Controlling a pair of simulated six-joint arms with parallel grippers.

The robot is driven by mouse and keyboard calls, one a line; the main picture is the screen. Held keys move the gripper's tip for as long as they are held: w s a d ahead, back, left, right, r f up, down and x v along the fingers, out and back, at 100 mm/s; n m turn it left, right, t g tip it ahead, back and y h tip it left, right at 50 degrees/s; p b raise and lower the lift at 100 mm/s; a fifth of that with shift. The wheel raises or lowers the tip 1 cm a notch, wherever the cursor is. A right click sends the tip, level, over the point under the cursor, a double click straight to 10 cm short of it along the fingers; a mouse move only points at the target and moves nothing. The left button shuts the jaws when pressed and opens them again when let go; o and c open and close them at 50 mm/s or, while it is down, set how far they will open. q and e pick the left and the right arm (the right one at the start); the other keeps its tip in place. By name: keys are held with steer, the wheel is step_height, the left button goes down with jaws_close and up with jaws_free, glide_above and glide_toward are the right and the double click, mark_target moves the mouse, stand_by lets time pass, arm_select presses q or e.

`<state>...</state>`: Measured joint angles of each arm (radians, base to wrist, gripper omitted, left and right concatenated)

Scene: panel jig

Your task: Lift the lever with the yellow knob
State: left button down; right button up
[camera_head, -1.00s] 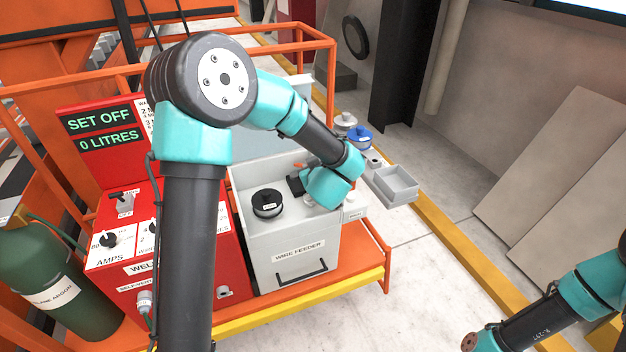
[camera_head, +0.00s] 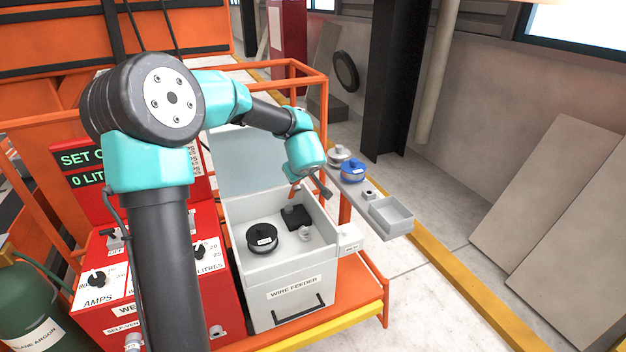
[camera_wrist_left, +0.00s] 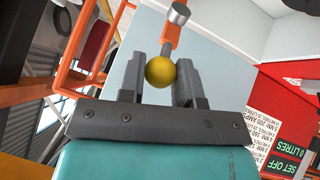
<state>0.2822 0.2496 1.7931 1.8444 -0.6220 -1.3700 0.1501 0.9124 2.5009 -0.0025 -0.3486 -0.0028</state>
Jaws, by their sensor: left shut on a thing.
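The yellow knob (camera_wrist_left: 160,72) sits between the two fingers of my left gripper (camera_wrist_left: 162,76) in the left wrist view, and the gripper is shut on it. The lever's orange arm (camera_wrist_left: 171,30) runs from the knob toward a grey cylinder. In the head view, the lever's orange part (camera_head: 295,187) stands up from a black block (camera_head: 296,216) inside the wire feeder (camera_head: 295,263). My left gripper (camera_head: 325,187) is above the feeder's back right there, and the knob is hidden from that side. My right gripper is not in view.
A black spool (camera_head: 262,238) and a small grey knob (camera_head: 305,233) are in the feeder near the lever. A grey tray (camera_head: 392,216) and a blue spool (camera_head: 353,170) stand on a side shelf. An orange frame (camera_head: 318,100) rises behind.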

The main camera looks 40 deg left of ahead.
arm_select(q)
steer(key=shift+w+a+r+h, duration=0.2)
steer(key=shift+a+r+h, duration=0.1)
steer(key=shift+a, duration=0.1)
steer(key=c, duration=0.8)
jaws_free()
steer(key=v, duration=1.7)
steer(key=shift+w+d+r, duration=0.1)
steer(key=shift+w+r, duration=0.05)
steer(key=shift+r, duration=0.1)
